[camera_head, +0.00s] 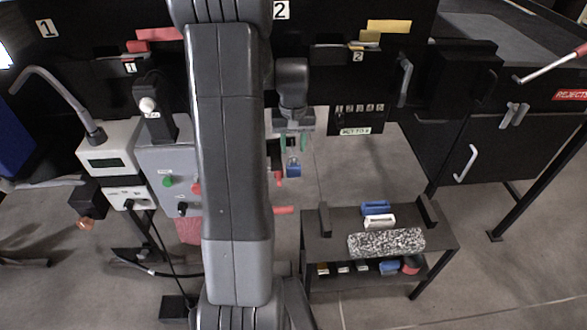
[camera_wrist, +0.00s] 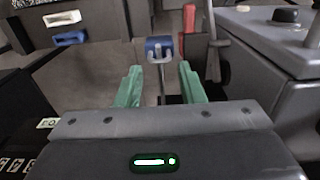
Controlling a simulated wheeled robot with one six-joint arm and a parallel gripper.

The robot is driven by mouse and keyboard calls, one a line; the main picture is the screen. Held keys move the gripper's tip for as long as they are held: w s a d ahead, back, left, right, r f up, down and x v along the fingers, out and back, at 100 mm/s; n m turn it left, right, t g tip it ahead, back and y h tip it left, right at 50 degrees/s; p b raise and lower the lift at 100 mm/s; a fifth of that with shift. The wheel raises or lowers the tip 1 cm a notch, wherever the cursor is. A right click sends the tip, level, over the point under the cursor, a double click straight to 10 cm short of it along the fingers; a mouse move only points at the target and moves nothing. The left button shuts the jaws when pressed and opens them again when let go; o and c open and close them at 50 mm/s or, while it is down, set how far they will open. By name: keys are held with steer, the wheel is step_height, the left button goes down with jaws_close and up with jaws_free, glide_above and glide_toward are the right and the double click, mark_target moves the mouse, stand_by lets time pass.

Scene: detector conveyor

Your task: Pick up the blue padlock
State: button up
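The blue padlock (camera_head: 293,169) is just below the fingertips of my gripper (camera_head: 293,149) in the head view. In the wrist view the blue padlock (camera_wrist: 153,45) is ahead, a little left of centre, with its grey metal shackle (camera_wrist: 160,57) pointing toward me. My gripper (camera_wrist: 160,68) has two green fingers spread apart, with a visible gap between them. The padlock's body is beyond the fingertips, and the shackle lines up with the gap. Neither finger visibly touches the padlock. What the shackle hangs on is not clear.
A red part (camera_wrist: 189,19) stands just right of the padlock. A grey control box (camera_head: 155,155) is left of my arm. A low black table (camera_head: 315,245) at right holds blue and white items (camera_head: 378,221) and a speckled block (camera_head: 386,243). A black conveyor housing (camera_head: 340,75) is behind.

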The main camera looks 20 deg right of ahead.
mark_target(294, 156)
steer(key=shift+f+p, duration=0.45)
steer(key=shift+f, duration=2.25)
jaws_close()
steer(key=shift+r, duration=0.1)
